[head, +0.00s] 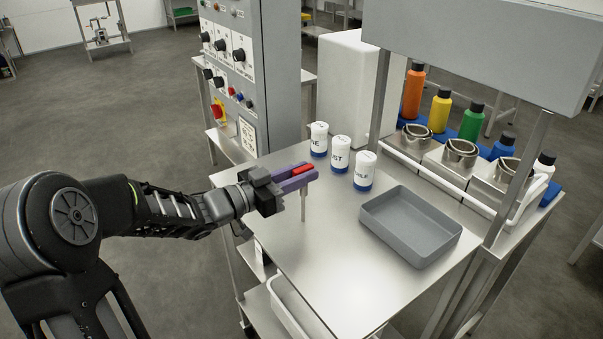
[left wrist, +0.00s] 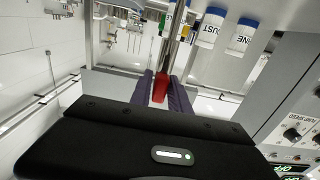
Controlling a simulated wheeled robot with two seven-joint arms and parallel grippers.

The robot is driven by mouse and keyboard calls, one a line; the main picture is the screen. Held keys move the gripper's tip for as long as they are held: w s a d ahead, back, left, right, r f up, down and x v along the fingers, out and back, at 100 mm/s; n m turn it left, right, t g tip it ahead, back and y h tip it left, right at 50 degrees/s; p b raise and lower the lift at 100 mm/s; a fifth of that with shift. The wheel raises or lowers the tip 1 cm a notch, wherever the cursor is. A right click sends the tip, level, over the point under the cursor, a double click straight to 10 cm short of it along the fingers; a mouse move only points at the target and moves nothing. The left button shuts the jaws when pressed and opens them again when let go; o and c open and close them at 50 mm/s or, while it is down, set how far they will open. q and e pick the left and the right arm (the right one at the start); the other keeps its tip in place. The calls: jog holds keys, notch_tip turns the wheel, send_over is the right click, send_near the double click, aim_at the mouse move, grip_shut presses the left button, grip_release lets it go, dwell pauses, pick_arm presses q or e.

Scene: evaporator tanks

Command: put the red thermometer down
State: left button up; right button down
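My left gripper (head: 298,178), with purple fingers, is shut on the red thermometer (head: 303,170) at the left part of the steel table. The thermometer's red body shows between the fingers, and its thin metal probe points down. I cannot tell whether the tip touches the table. In the left wrist view, the red body of the thermometer (left wrist: 160,88) sits between the purple fingers of the left gripper (left wrist: 164,88), with the probe running away from the camera. My right gripper is not in view.
Three white jars with blue bases, one of them (head: 341,154), stand behind the gripper. A grey tray (head: 366,222) lies to the right on the steel table (head: 290,262). The front and middle of the tabletop are clear. A control cabinet (head: 276,75) rises at the back left.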

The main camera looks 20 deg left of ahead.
pick_arm(q)
jog(key=shift+o, duration=1.2)
jog(key=b+v, duration=0.1)
jog(key=v, duration=1.1)
jog(key=shift+b, duration=0.3)
jog(key=shift+a, duration=0.1)
